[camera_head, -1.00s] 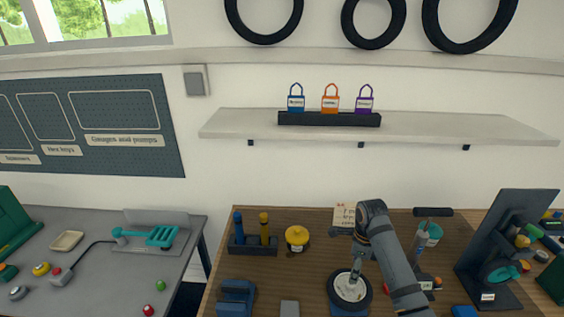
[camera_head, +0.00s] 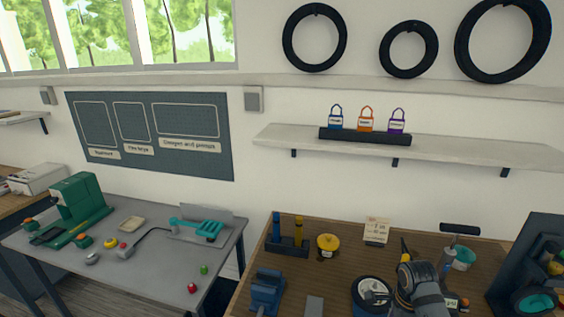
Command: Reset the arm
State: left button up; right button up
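My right arm comes in from the bottom right, with its dark rounded wrist over the wooden bench. My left gripper is not in view.
The wooden bench (camera_head: 251,286) holds a dark holder (camera_head: 288,247), a yellow pot (camera_head: 327,245), a blue vise-like tool (camera_head: 267,290), a note card (camera_head: 376,231), a pump (camera_head: 448,260) and a dark stand (camera_head: 532,270). A grey table (camera_head: 150,255) stands left. Padlocks (camera_head: 366,121) sit on the shelf (camera_head: 275,140).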

jog(key=s+a+n+t, duration=0.2)
jog(key=s+a+n, duration=0.1)
jog(key=s+n, duration=0.7)
jog(key=s+a+n+t, duration=0.1)
jog(key=s+a+n, duration=0.2)
jog(key=s+n, duration=0.7)
notch_tip(320, 180, down, 30)
jog(key=d+n+g+b, duration=0.1)
jog(key=d+n+b, duration=0.1)
jog(key=b, duration=0.4)
pick_arm(q)
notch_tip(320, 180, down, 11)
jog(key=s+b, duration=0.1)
jog(key=b, duration=0.4)
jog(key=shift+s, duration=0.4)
pick_arm(e)
jog(key=s+f, duration=0.9)
jog(key=f, duration=0.2)
jog(key=s+d+f+g, duration=0.1)
jog(key=s+f, duration=0.8)
jog(key=f, duration=0.3)
jog(key=shift+s+d+m+h, duration=0.3)
jog(key=shift+s, duration=0.1)
jog(key=shift+f, duration=0.1)
jog(key=shift+c, duration=0.2)
